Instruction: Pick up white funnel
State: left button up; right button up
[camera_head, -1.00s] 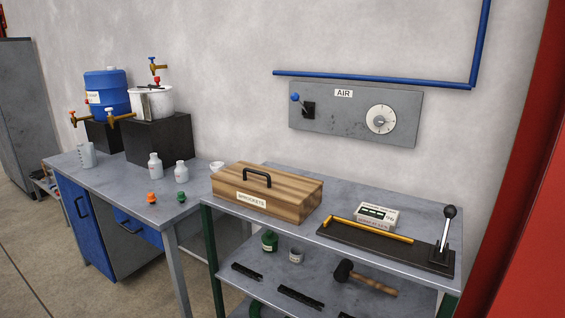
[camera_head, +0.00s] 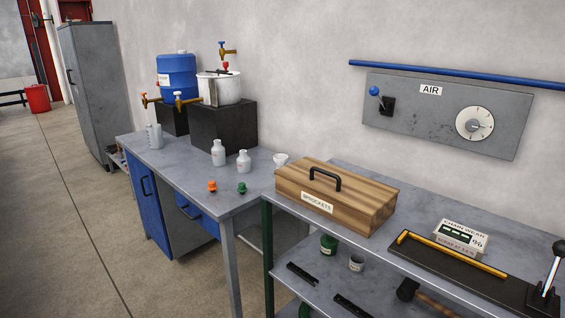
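A small white funnel-like piece (camera_head: 280,160) sits at the back right of the grey workbench (camera_head: 190,186), close to the left end of the wooden sprockets box. It is small in view, so its exact shape is hard to tell. Neither of my grippers shows in the head view.
Two white bottles (camera_head: 218,153), an orange cap (camera_head: 212,186) and a green cap (camera_head: 242,188) stand near it. A blue barrel (camera_head: 177,78) and white pot (camera_head: 219,89) sit on black blocks. The wooden box (camera_head: 337,195) is on the right-hand table. Floor (camera_head: 60,220) at left is clear.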

aim_at(280, 160)
jog(key=i+j, duration=0.85)
jog(key=i, duration=0.3)
jog(key=j+u, duration=0.05)
